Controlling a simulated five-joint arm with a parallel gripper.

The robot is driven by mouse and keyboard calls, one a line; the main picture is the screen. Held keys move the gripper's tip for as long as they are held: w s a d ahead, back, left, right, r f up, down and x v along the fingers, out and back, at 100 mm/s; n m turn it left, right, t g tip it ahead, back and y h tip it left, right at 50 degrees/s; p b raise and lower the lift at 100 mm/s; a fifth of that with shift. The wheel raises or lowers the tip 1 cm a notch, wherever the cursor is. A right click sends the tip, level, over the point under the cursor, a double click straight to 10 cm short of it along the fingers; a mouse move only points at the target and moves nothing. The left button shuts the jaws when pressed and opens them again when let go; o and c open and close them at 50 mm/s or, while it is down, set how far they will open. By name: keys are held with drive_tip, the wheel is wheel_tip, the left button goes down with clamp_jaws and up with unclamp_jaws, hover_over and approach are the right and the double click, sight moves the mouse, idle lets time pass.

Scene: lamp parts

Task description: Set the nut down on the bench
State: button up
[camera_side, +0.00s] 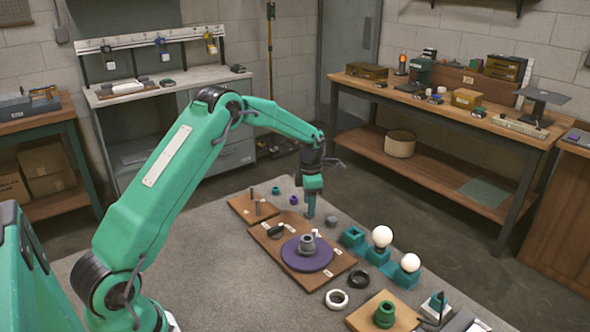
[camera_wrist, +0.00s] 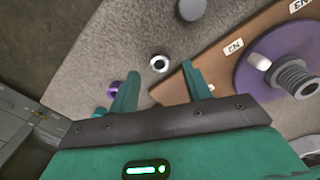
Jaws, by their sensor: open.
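A small silver ring-shaped nut (camera_wrist: 159,56) with a dark hole lies on the grey bench top (camera_wrist: 125,40) in the wrist view. My gripper (camera_wrist: 160,69) is open, with one finger to each side of the nut in that view and nothing held. I cannot tell how far the fingertips are above the bench. In the side view my gripper (camera_side: 311,213) points down by the far edge of the brown board (camera_side: 268,240). The nut cannot be made out there; the gripper may hide it.
A purple ring (camera_wrist: 113,87) and a teal ring (camera_wrist: 98,112) lie left of the nut. A grey round piece (camera_wrist: 192,8) lies beyond it. The board with a purple disc (camera_side: 307,258) is close on the right. Bulbs in teal holders (camera_side: 383,237) stand further right.

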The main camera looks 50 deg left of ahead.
wheel_tip(320, 180, up, 10)
drive_tip(key=shift+f, duration=0.2)
idle(0.7)
wheel_tip(320, 180, up, 9)
drive_tip(key=m+t, duration=0.1)
drive_tip(key=m, duration=0.6)
hover_over(309, 218)
drive_tip(key=s+d, duration=0.4)
drive_tip(key=s, duration=0.1)
drive_tip(key=s+d+r+m+t, duration=0.2)
drive_tip(key=s+d+r+m, duration=0.3)
drive_tip(key=s+m, duration=0.25)
drive_tip(key=s+d+f+m+t, duration=0.1)
drive_tip(key=s+d+m, duration=0.1)
drive_tip(key=s+m, duration=0.6)
drive_tip(key=s+d+f+m+t, duration=0.1)
drive_tip(key=s+d+m, duration=0.2)
drive_tip(key=s+m, duration=0.5)
drive_tip(key=s, duration=0.3)
drive_tip(key=shift+d+t, duration=0.25)
drive_tip(key=shift+t, duration=0.05)
